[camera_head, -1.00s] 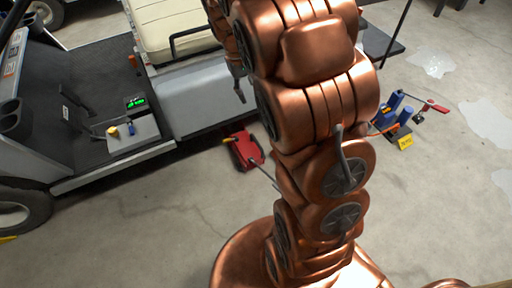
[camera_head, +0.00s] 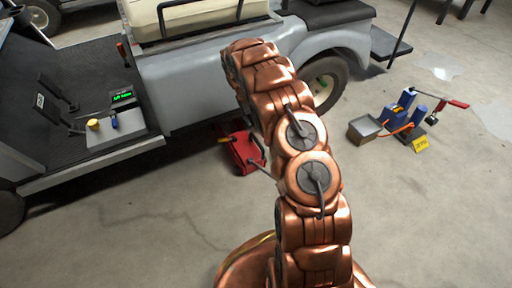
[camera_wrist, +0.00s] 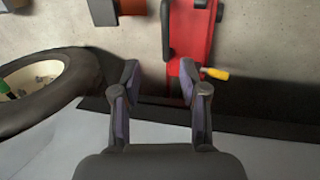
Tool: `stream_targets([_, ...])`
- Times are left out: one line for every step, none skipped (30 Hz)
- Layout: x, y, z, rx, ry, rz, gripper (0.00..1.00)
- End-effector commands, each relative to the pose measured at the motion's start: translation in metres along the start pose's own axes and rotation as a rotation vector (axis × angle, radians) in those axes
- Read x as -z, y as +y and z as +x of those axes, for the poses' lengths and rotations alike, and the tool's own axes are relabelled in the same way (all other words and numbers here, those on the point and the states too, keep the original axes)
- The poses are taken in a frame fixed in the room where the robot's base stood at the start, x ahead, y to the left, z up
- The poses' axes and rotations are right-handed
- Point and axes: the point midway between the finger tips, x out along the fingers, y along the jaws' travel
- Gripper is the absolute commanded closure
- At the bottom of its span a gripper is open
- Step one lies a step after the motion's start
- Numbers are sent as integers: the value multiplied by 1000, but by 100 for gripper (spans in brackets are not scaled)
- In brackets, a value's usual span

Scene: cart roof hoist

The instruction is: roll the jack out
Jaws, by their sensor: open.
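The red jack (camera_head: 240,152) sits on the floor at the cart's (camera_head: 200,80) lower side edge, its far end in the shadow there. A thin dark rod runs from its near end toward my arm. The jack also shows at the top of the wrist view (camera_wrist: 205,35), with a yellow handle (camera_wrist: 215,73) at its side. My gripper (camera_wrist: 160,82) is open and empty, its fingers over the cart's side edge, the right fingertip overlapping the jack's end in the picture. Whether they touch cannot be told. In the head view my gripper is hidden behind my arm.
A cart wheel (camera_head: 325,84) stands right of the jack; it also shows at left in the wrist view (camera_wrist: 40,90). The floor in front is clear.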

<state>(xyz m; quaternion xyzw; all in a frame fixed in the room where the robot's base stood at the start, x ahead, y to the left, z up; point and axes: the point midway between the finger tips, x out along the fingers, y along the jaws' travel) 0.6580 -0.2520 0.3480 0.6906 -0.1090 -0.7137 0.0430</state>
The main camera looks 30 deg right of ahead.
Motion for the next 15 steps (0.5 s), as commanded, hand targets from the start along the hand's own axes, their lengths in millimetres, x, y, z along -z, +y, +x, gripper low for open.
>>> stream_targets([6, -4, 32, 5, 2, -2, 57])
stream_targets([9, -5, 41, 7, 7, -3, 57])
stream_targets([13, -6, 52, 9, 10, -4, 57])
stream_targets([15, -6, 61, 11, 12, -5, 57])
stream_targets([16, -7, 68, 13, 13, -6, 57])
stream_targets([18, -8, 76, 16, 15, -6, 57])
stream_targets([20, -8, 81, 17, 17, -7, 57])
stream_targets([21, -8, 84, 17, 20, -7, 57])
stream_targets([23, -9, 87, 18, 23, -7, 57])
stream_targets([24, -9, 89, 19, 24, -7, 57])
stream_targets([24, -9, 91, 19, 26, -8, 57])
stream_targets([25, -9, 92, 19, 26, -8, 57])
stream_targets([25, -9, 94, 20, 27, -8, 57])
stream_targets([25, -9, 95, 20, 26, -8, 57])
stream_targets([25, -9, 98, 20, 26, -8, 57])
